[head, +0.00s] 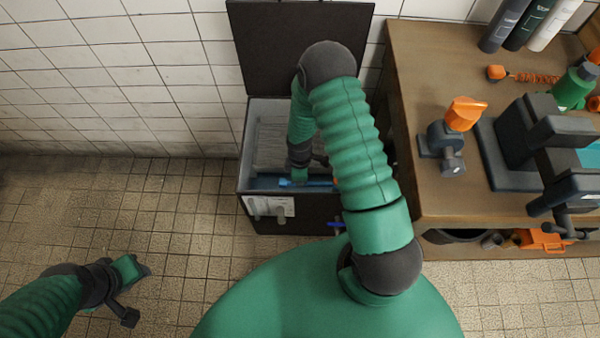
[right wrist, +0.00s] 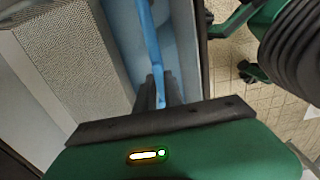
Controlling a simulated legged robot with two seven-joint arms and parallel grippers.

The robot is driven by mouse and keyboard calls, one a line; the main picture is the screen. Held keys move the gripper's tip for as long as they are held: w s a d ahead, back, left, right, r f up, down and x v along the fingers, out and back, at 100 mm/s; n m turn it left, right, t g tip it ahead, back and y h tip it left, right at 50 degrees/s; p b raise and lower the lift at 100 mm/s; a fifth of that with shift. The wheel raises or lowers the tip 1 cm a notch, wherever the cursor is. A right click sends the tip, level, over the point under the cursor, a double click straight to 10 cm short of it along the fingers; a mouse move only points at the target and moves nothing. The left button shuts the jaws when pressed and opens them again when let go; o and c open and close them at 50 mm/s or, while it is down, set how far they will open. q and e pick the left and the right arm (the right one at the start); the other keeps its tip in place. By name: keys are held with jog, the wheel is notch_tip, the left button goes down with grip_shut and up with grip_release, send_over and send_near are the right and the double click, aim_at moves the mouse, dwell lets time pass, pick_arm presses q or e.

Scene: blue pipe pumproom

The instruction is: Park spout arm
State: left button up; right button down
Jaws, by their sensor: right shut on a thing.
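A blue bar (head: 318,183), which looks like the spout arm, lies across the inside of an open dark box (head: 275,216). In the right wrist view the blue bar (right wrist: 150,38) runs from the top edge down between my fingers. My right gripper (head: 299,179) reaches down into the box and is shut on this bar; my own arm hides part of the grip. The right fingers also show in the wrist view (right wrist: 164,92). My left gripper (head: 135,290) is low over the tiled floor at the left, away from the box; its jaw gap is unclear.
The box's dark lid (head: 290,40) stands open against the white tiled wall. A wooden bench (head: 425,115) at the right carries an orange-handled valve (head: 463,115), a dark vise (head: 535,135) and several bottles. The floor at the left is clear.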

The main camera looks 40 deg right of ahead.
jog(key=shift+s, duration=0.15)
dwell(0.3)
jog(key=c, duration=1.4)
grip_release()
jog(key=shift+a, duration=0.1)
jog(key=shift+c, duration=0.2)
jog(key=shift+r, duration=0.1)
notch_tip(320, 180, up, 17)
jog(key=p, duration=0.4)
jog(key=shift+f+p, duration=0.2)
jog(key=shift+p, duration=0.15)
